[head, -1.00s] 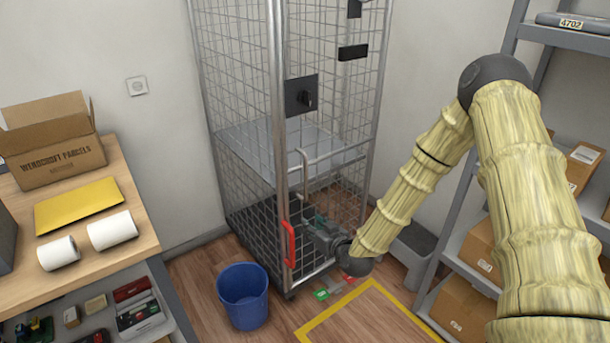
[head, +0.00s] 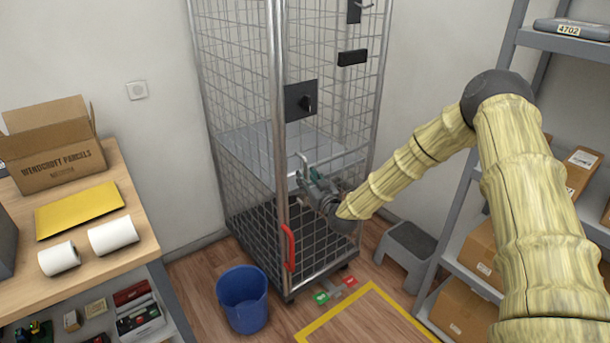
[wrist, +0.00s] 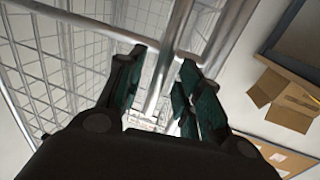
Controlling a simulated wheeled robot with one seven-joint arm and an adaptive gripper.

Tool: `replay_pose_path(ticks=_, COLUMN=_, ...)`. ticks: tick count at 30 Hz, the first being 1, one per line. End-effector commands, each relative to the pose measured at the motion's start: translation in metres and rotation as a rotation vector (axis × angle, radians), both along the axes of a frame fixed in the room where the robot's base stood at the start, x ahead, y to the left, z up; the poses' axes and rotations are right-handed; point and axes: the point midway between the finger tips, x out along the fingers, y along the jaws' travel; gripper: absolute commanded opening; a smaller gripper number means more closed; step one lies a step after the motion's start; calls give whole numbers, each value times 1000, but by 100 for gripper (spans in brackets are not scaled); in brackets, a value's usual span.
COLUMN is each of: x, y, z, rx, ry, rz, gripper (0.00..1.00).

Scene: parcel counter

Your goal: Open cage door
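The tall wire-mesh cage (head: 240,135) stands against the back wall. Its mesh door (head: 335,110) fills the side facing me and looks closed. A dark latch plate (head: 301,100) with a knob sits at the front post. A slim upright metal handle (head: 302,160) shows just above my gripper (head: 307,177), which is at the door's left edge and hides the handle's lower part. In the wrist view my gripper (wrist: 160,88) has its two green-padded fingers apart, with metal bars between them. Contact with the handle cannot be made out.
A red handle (head: 289,247) is low on the front post. A blue bin (head: 243,298) stands at the cage's front left corner, and a grey step stool (head: 408,248) stands right of it. A workbench (head: 130,220) is left, shelving (head: 450,215) right. Yellow-taped floor (head: 365,320) is clear.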

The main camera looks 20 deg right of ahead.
Motion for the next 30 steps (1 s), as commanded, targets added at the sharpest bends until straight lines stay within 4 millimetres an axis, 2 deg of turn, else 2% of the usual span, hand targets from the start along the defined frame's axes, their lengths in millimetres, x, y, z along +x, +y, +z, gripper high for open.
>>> replay_pose_path(ticks=6, x=17, y=2, z=0, rx=1, ry=1, rz=0, gripper=35)
replay_pose_path(ticks=16, x=20, y=3, z=0, rx=1, ry=1, rz=0, gripper=35)
replay_pose_path(ticks=17, x=20, y=3, z=0, rx=1, ry=1, rz=0, gripper=34)
replay_pose_path(ticks=21, x=20, y=3, z=-1, rx=1, ry=1, rz=0, gripper=8)
replay_pose_path(ticks=23, x=20, y=3, z=-1, rx=1, ry=1, rz=0, gripper=0)
replay_pose_path(ticks=30, x=19, y=3, z=-1, rx=1, ry=1, rz=1, gripper=0)
